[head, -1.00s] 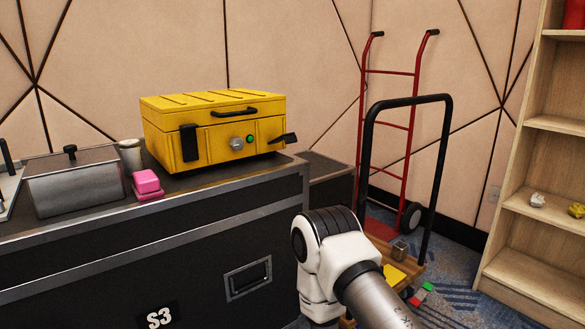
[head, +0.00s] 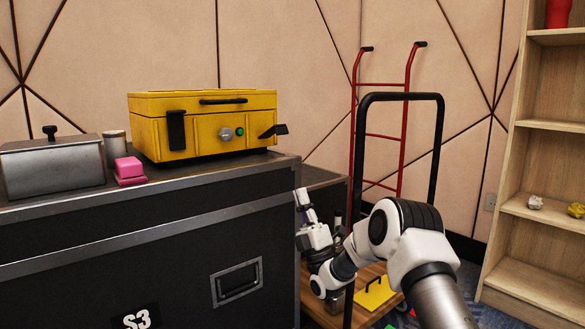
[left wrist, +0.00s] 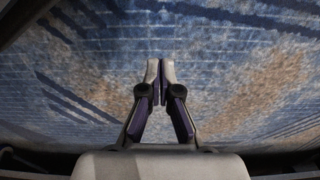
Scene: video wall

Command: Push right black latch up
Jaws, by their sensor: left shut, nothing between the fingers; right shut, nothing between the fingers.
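A yellow case (head: 200,125) sits on the black road case in the head view. Its left black latch (head: 176,131) hangs straight down on the front face. Its right black latch (head: 273,131) sticks out to the right at the front right corner, tilted slightly up. My right gripper (head: 301,194) is shut and empty, pointing up beside the road case's right edge, below and to the right of the right latch and apart from it. My left gripper (left wrist: 160,82) is shut and empty above the blue carpet in the left wrist view.
The black road case (head: 160,250) fills the lower left. A metal box (head: 52,168), a cup (head: 115,144) and a pink block (head: 129,169) stand left of the yellow case. A cart's black handle (head: 440,150), a red hand truck (head: 405,130) and a wooden shelf (head: 540,120) stand right.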

